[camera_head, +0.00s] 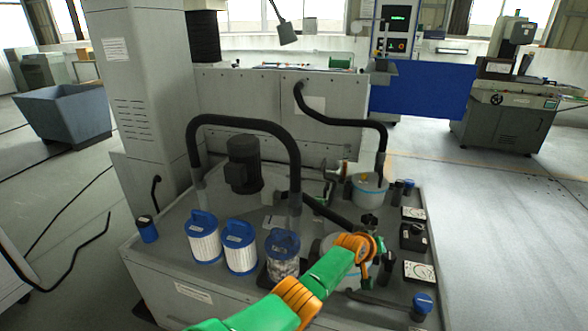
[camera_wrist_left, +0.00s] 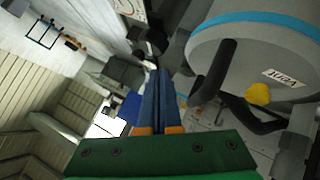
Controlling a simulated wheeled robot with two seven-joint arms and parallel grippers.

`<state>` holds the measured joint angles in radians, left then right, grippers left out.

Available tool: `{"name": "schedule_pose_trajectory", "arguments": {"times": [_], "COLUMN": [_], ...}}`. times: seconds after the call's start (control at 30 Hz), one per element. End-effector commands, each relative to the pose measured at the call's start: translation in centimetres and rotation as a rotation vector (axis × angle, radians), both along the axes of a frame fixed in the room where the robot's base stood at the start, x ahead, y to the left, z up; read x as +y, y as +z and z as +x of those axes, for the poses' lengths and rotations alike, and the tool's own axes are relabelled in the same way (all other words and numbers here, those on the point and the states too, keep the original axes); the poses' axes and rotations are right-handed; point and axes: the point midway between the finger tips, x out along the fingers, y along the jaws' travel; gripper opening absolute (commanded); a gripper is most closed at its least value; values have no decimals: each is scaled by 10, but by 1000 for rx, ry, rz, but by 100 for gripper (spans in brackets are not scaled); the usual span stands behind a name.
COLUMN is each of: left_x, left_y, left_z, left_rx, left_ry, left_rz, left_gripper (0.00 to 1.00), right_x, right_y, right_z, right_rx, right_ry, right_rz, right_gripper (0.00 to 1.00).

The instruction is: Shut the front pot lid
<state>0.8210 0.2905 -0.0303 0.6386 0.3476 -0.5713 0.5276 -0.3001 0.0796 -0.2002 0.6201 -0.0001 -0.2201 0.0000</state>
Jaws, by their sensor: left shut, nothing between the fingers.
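The front pot (camera_head: 327,246) stands on the tank top in the head view, a pale grey round body partly hidden behind my green and orange left arm. I cannot tell from this view how its lid sits. My left gripper (camera_wrist_left: 160,78) is shut and empty, its blue fingers together in the left wrist view. A large pale grey round part with a blue band (camera_wrist_left: 238,45) fills the upper right there, close beside the fingers. It carries a label, a yellow knob (camera_wrist_left: 258,94) and a black bar or hose (camera_wrist_left: 216,70). My right gripper is out of view.
The rear pot (camera_head: 369,190) has a blue band and a black hose above it. Two white filters (camera_head: 204,242) and a dark-filled canister (camera_head: 283,262) stand left of my arm. A motor (camera_head: 244,165) and hoses rise behind. Gauges and a blue-capped part (camera_head: 422,303) line the right edge.

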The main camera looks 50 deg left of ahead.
Motion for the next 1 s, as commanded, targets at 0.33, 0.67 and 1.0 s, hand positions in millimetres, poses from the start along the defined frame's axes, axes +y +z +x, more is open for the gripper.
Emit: {"name": "schedule_pose_trajectory", "arguments": {"times": [0.33,0.67,1.0], "left_x": [0,-26,-39], "left_y": [39,91,110], "left_z": [-1,-39,-60], "left_rx": [-1,1,1], "left_ry": [-1,-3,0], "left_rz": [0,-2,-1], "left_gripper": [0,0,0], "right_x": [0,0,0], "right_y": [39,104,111], "right_z": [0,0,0], "right_rx": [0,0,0], "right_ry": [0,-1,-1], "right_rz": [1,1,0], "right_gripper": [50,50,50]}}
